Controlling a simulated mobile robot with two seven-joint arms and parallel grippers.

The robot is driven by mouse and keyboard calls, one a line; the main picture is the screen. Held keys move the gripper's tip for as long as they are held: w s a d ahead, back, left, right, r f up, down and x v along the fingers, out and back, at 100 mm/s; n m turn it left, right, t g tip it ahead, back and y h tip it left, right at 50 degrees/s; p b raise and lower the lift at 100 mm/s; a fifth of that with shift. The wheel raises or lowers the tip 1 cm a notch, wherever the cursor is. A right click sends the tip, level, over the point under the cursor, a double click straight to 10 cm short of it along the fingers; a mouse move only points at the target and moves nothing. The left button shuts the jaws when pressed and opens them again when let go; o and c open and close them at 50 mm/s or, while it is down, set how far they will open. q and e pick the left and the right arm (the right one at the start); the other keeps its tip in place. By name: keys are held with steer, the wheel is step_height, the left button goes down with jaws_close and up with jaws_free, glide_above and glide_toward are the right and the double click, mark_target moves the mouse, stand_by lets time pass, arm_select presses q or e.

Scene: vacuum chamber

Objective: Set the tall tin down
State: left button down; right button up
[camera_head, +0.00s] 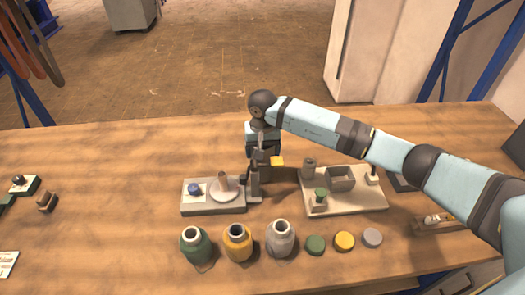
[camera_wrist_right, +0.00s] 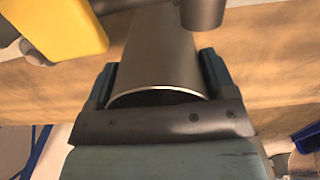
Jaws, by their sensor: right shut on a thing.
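My right gripper (camera_head: 260,158) is over the back middle of the table, between the two boards. In the right wrist view my right gripper (camera_wrist_right: 158,80) is shut on the tall tin (camera_wrist_right: 156,55), a plain grey-brown metal cylinder. A finger lies on each side of the tin, and its near rim faces the camera. In the head view I cannot clearly tell the tin apart from the gripper and the grey upright parts below it. Whether its far end touches anything is hidden. My left gripper is not in view.
A left board (camera_head: 212,209) holds a white dish and a blue knob. A right board (camera_head: 372,203) holds a grey open box and small parts. A yellow block (camera_head: 277,161) is close beside my gripper. Green, yellow and grey jars (camera_head: 281,240) and several lids stand in front.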

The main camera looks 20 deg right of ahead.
steer(key=shift+f, duration=0.55)
steer(key=shift+f, duration=0.15)
steer(key=o, duration=0.9)
